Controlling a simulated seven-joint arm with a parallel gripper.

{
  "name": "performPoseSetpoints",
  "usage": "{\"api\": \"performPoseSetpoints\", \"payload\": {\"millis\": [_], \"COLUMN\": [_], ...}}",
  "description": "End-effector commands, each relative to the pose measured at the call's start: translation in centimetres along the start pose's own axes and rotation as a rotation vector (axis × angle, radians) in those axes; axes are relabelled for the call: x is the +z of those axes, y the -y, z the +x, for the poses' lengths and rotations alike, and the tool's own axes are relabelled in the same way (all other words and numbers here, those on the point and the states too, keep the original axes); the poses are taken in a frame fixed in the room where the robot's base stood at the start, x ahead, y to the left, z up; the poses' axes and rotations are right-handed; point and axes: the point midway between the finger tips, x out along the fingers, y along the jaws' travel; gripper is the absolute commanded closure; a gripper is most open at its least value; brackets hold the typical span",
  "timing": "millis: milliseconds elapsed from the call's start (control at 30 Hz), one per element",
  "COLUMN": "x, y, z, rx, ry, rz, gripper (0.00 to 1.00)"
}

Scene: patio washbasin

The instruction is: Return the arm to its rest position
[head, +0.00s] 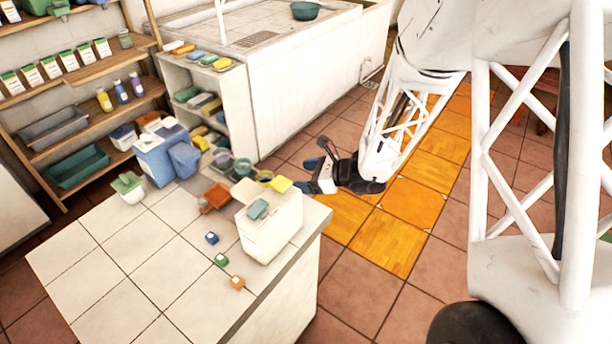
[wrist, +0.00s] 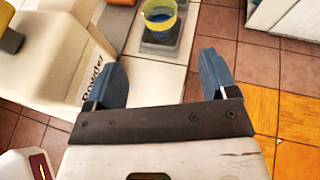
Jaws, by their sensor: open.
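My gripper (head: 309,175) is at the end of my white lattice arm, beside the right edge of the tiled counter and above the floor side in the head view. In the wrist view my gripper (wrist: 163,78) shows two blue fingers spread wide apart with nothing between them. The cream powder box (wrist: 60,62) is close to the left finger. A yellow-rimmed cup with blue inside (wrist: 158,20) stands beyond the fingers, on a grey tray.
The tiled counter (head: 130,275) holds the white box (head: 268,228), a blue container (head: 160,155) and small coloured cubes. Shelves (head: 95,130) stand behind, and a white washbasin (head: 310,75) is at the back. Floor to the right of the counter (head: 370,265) is clear.

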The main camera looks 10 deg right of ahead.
Motion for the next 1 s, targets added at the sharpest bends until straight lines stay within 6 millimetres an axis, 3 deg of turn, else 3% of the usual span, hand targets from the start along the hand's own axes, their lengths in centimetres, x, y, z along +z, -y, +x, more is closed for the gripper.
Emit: {"api": "performPoseSetpoints", "payload": {"millis": [367,667,800,1000], "x": [0.5,5.0,7.8,10.3], "y": [0.1,-0.3,-1.9,-5.6], "z": [-0.2,-2.2,-4.1,-6.7], "rx": [0.007,0.101,0.184,0.307], "ry": [-0.002,-0.04,-0.083,-0.156], "rz": [-0.018,-0.238,-0.405,-0.629], "gripper": [0.21,0.21,0.21,0.21]}}
